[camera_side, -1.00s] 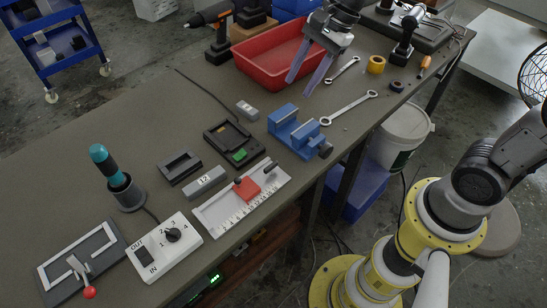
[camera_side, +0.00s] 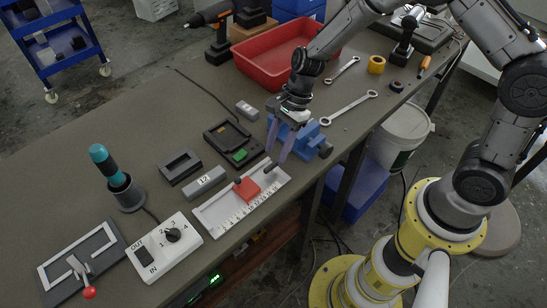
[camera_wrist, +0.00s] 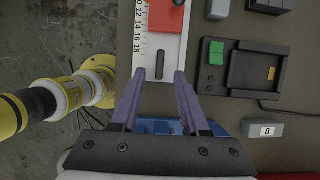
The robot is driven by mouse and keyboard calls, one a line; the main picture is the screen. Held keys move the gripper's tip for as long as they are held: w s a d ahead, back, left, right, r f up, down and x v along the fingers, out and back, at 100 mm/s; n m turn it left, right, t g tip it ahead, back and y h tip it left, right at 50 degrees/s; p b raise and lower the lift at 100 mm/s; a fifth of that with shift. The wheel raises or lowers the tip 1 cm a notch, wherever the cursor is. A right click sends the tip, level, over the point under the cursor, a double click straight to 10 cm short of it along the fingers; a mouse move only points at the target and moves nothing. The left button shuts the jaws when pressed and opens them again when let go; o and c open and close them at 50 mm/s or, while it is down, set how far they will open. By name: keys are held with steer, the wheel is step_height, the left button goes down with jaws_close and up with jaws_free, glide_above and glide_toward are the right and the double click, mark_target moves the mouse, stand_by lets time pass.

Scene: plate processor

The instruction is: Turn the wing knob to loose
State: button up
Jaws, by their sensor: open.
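The black wing knob (camera_side: 271,167) stands at the far end of the white scale plate (camera_side: 212,218). In the wrist view the wing knob (camera_wrist: 160,64) shows as a narrow dark bar lying along the plate's length. My gripper (camera_side: 276,157) is open, pointing down over that end of the plate. In the wrist view the knob lies between the two fingertips of my gripper (camera_wrist: 160,73), with gaps on both sides. I cannot tell whether the tips reach down to its height. A red block (camera_side: 247,188) with a black handle sits further along the plate.
A blue vise (camera_side: 285,118) stands close behind my gripper, partly hidden by it. A black tray with a green piece (camera_side: 239,155) and a grey block marked 12 (camera_side: 205,182) lie to the left. A white switch box (camera_side: 150,262) is nearer the front.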

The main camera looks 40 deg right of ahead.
mark_target(271, 165)
steer(key=shift+x, duration=1.85)
jaws_close()
